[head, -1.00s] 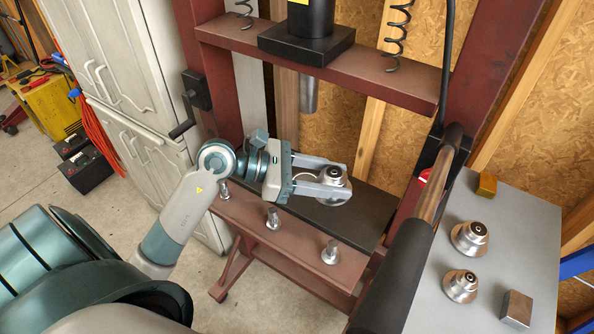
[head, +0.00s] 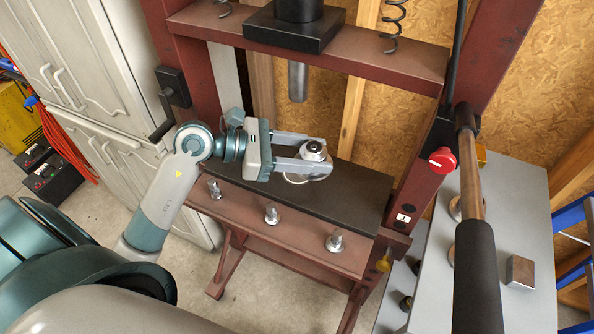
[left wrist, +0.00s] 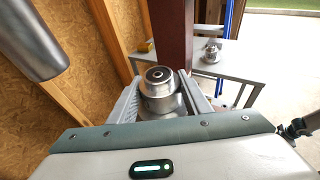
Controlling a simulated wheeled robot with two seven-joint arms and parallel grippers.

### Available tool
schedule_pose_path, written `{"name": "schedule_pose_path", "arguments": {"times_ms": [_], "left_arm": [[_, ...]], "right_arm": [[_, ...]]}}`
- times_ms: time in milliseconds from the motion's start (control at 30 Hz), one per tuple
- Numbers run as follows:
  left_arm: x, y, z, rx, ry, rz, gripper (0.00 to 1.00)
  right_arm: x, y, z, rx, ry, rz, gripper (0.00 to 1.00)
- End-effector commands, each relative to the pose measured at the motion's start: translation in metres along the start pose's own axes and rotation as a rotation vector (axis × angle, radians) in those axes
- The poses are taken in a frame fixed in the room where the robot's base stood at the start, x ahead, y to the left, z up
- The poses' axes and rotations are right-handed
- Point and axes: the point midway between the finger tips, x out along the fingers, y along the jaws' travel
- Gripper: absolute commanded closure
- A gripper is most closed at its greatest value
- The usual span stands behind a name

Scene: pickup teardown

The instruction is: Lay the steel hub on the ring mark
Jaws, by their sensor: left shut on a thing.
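The steel hub (head: 314,153) is a shiny flanged piece with a dark bore, held upright between the fingers of my left gripper (head: 304,159). The gripper is shut on it. It also shows between the fingers in the left wrist view (left wrist: 160,88). The hub is over the black press bed (head: 345,199); I cannot tell how large the gap below it is. A pale curved line, seemingly the ring mark (head: 296,180), shows on the bed just below and left of the hub. The rest of it is hidden by the hub and fingers. My right gripper is not in view.
The press ram (head: 298,82) hangs above and behind the hub. Several steel pins (head: 272,213) stand along the front beam. A long lever with a black grip (head: 477,275) crosses the right side, partly hiding a grey table (head: 520,220) with a steel block (head: 520,271).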

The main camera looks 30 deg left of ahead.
Motion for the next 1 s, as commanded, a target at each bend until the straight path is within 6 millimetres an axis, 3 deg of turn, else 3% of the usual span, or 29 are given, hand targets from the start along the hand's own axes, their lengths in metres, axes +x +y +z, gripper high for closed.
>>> {"name": "schedule_pose_path", "arguments": {"times_ms": [100, 200, 467, 1000], "left_arm": [[0.000, 0.000, 0.002, 0.002, -0.004, 0.001, 1.00], [0.000, 0.001, 0.002, 0.001, -0.004, 0.002, 1.00], [0.014, 0.013, -0.004, -0.020, -0.002, 0.049, 1.00], [0.091, 0.079, -0.019, -0.108, -0.003, 0.327, 1.00]], "right_arm": [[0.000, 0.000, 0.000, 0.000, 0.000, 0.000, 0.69], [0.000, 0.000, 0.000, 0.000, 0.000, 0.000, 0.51], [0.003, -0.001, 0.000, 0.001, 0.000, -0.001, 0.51], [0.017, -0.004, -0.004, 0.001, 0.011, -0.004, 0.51]]}}
